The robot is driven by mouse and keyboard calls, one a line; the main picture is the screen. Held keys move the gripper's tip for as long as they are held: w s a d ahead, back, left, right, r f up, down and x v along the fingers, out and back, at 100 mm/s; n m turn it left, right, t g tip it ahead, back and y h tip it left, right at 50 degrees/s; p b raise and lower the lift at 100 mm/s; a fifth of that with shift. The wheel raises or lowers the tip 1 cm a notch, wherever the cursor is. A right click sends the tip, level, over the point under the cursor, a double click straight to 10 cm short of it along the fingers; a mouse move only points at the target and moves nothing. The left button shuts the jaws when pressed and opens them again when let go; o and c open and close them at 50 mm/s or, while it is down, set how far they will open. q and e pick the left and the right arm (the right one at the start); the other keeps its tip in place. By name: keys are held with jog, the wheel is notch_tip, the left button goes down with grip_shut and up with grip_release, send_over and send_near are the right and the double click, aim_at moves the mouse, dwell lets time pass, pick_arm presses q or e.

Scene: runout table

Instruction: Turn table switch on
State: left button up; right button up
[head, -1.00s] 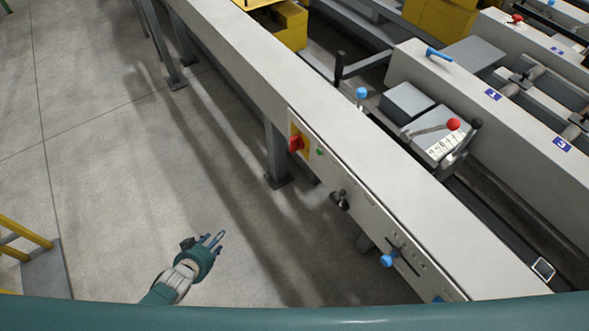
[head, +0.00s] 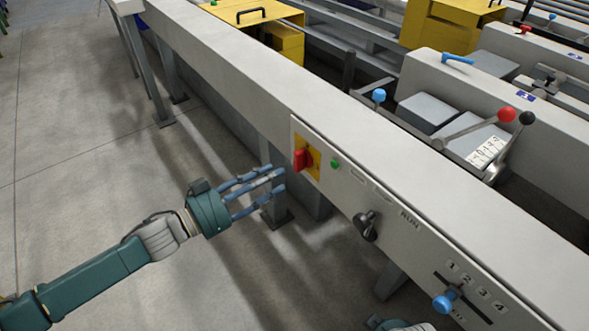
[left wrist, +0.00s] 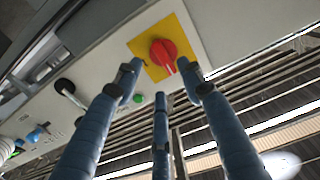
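A red rotary switch (head: 299,160) sits on a yellow plate (head: 314,158) at the left end of the table's front panel. My left gripper (head: 276,178) is in front of and just left of it, fingers spread and empty, pointing at the panel. In the left wrist view the red switch (left wrist: 165,52) lies ahead of the open fingertips (left wrist: 160,78), and its white mark shows on the knob's lower edge. No contact with the knob is clear. A small part of my right arm or gripper (head: 400,325) shows at the bottom edge; its fingers are hidden.
A green button (head: 335,163) is just right of the yellow plate. A black knob (head: 366,225) and a blue-knobbed lever (head: 445,302) are farther right along the panel. The floor (head: 90,160) left of the table is clear.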

aim_at(296, 166)
pick_arm(q)
jog(key=x, duration=0.7)
jog(key=shift+w+d+b, duration=0.1)
jog(key=shift+w+b, duration=0.1)
jog(key=shift+b, duration=0.15)
pick_arm(e)
notch_tip(296, 166, up, 3)
jog(key=shift+r, duration=0.1)
pick_arm(q)
grip_shut()
